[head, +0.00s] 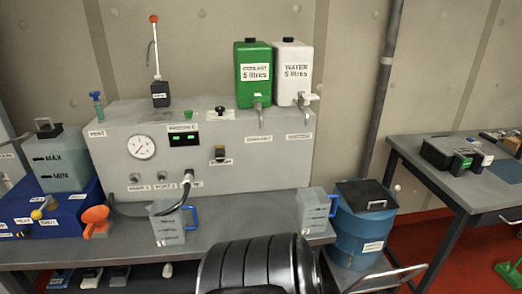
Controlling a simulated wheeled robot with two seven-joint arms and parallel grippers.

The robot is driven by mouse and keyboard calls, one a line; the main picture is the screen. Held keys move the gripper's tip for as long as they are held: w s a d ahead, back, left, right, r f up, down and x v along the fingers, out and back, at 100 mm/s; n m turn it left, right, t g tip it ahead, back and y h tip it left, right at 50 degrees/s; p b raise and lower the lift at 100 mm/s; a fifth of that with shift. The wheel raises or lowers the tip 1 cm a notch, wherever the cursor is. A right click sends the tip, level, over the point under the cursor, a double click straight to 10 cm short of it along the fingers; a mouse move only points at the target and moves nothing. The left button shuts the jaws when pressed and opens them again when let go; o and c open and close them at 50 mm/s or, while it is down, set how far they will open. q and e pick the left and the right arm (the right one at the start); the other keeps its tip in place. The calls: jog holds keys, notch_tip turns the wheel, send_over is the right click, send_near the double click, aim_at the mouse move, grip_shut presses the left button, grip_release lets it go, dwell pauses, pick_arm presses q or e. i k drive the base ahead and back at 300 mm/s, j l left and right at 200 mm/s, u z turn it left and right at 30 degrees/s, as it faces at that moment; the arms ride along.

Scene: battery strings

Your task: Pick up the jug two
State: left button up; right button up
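Two clear measuring jugs with blue handles stand on the grey bench. The left jug (167,228) is left of centre, with a dark hose end at its top. The right jug (312,212) is near the bench's right end, its handle on the right. I cannot read which one is marked two. Both look upright. Neither of my grippers is in view.
A grey console (230,160) with a gauge stands behind the jugs. Green coolant (254,75) and white water (291,72) containers with taps sit on it. A blue drum (362,232) stands beside the right jug.

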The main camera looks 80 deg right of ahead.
aim_at(312, 207)
jog(key=z, duration=3.15)
